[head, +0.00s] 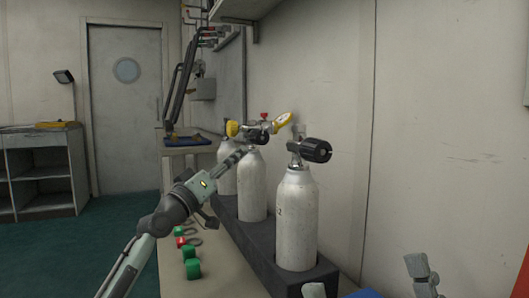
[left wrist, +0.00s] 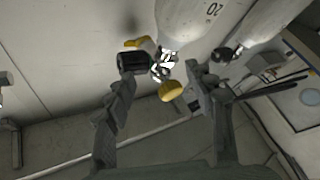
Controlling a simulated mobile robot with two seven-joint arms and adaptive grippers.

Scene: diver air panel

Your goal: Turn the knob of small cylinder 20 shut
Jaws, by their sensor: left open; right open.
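Small cylinder 20 (left wrist: 200,18) is white and shows its number upside down in the left wrist view. It appears to be the middle cylinder (head: 252,190) in the head view, with a yellow-ended regulator (head: 283,119) on its valve. Its black knob (head: 258,137) also shows in the left wrist view (left wrist: 132,62), near the tip of one finger. My left gripper (head: 241,154) is open just below and left of the knob; contact cannot be told. Parts of what looks like my right gripper (head: 367,284) show at the bottom edge, apart from the cylinders.
The cylinders stand in a dark rack (head: 250,243) on a bench along the wall. The front cylinder (head: 296,220) has a large black knob (head: 316,150).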

